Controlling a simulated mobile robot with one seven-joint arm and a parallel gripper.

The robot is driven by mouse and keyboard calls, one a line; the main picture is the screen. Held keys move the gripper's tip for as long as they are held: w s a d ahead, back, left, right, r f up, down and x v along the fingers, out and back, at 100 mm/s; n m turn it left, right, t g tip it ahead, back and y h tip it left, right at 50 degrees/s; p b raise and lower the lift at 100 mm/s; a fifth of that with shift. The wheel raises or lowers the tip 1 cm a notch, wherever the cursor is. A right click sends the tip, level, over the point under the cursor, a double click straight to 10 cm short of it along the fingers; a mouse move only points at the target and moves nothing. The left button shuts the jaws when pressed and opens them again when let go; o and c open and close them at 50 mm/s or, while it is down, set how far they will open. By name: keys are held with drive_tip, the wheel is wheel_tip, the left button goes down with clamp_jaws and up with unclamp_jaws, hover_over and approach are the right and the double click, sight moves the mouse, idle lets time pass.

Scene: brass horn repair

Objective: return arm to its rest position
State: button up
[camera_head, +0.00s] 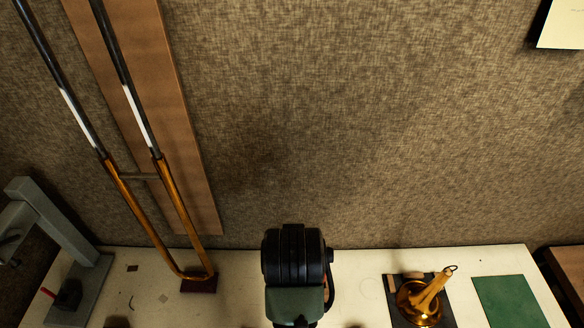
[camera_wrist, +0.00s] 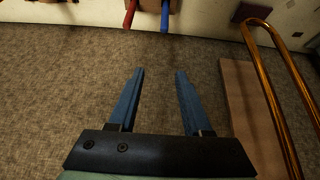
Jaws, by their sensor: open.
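My gripper (camera_wrist: 158,72) shows in the wrist view with its two blue fingers spread apart. Nothing is between the fingers, only the brown woven surface behind them. In the head view, a black and dark green part of my arm (camera_head: 296,262) rises at the bottom middle, in front of the white tabletop (camera_head: 230,280). The gripper fingers do not show in the head view.
A grey stand (camera_head: 60,225) is far left. A brass piece (camera_head: 420,298) and a green mat (camera_head: 510,302) lie right. Red (camera_wrist: 130,14) and blue (camera_wrist: 165,16) handles show.

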drive_tip(key=w+r+t+b, duration=0.2)
drive_tip(key=w+r+t, duration=0.25)
drive_tip(key=r, duration=0.65)
drive_tip(key=w+r+t+b, duration=0.25)
drive_tip(key=r+t, duration=0.35)
drive_tip(key=r, duration=0.5)
drive_tip(key=s+r+t+b, duration=0.1)
drive_tip(key=s+r+t, duration=0.4)
drive_tip(key=r, duration=0.6)
drive_tip(key=s+r+t+b, duration=0.2)
drive_tip(key=s+r+t, duration=0.4)
drive_tip(key=r, duration=0.5)
drive_tip(key=s, duration=0.2)
drive_tip(key=shift+s+a+r+b, duration=0.15)
drive_tip(key=shift+s+r+b, duration=0.15)
drive_tip(key=shift+s, duration=0.1)
